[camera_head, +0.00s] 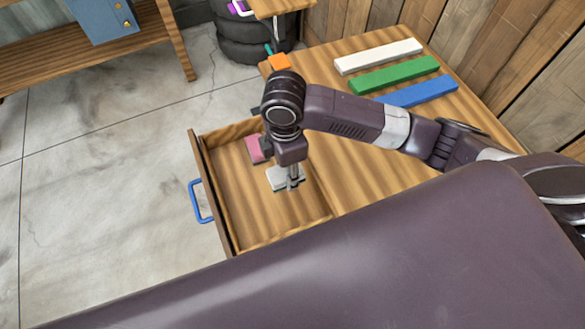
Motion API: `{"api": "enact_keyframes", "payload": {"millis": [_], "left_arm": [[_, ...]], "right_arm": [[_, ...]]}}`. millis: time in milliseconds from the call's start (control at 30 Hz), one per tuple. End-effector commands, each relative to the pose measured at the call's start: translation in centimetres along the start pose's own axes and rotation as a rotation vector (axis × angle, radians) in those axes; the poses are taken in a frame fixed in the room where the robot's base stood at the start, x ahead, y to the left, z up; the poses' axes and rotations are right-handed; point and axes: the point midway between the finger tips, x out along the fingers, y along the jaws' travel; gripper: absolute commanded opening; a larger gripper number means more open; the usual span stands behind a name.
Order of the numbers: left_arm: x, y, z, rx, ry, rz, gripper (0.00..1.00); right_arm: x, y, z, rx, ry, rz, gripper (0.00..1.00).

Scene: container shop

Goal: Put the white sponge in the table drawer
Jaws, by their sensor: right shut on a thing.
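The white sponge (277,178) is held by my right gripper (293,184), which points down and is shut on it. The sponge is inside the outline of the open drawer (227,209) of the wooden table. I cannot tell whether it touches the drawer floor. My gripper's fingers and wrist hide part of the sponge. The drawer is pulled out to the left and has a blue handle (200,201). My left gripper is not in view.
A pink block (254,149) lies in the far part of the drawer. White (379,56), green (394,75) and blue (418,91) bars lie on the tabletop (345,165). An orange object (279,62) sits at its far corner. The near part of the drawer is clear.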

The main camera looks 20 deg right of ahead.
Motion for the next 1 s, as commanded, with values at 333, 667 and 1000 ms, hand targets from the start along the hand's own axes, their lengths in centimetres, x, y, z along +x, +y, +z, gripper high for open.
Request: {"api": "enact_keyframes", "payload": {"millis": [333, 667, 1000], "left_arm": [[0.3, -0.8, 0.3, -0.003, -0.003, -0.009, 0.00], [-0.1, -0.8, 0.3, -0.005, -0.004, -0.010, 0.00], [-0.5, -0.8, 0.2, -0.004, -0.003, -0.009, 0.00]], "right_arm": [[8.8, -0.1, 0.0, 0.002, -0.001, -0.003, 0.20], [9.9, 2.9, 2.4, 0.001, -0.001, 0.002, 0.20], [9.8, 6.3, 5.4, 0.005, -0.001, 0.002, 0.20]]}}
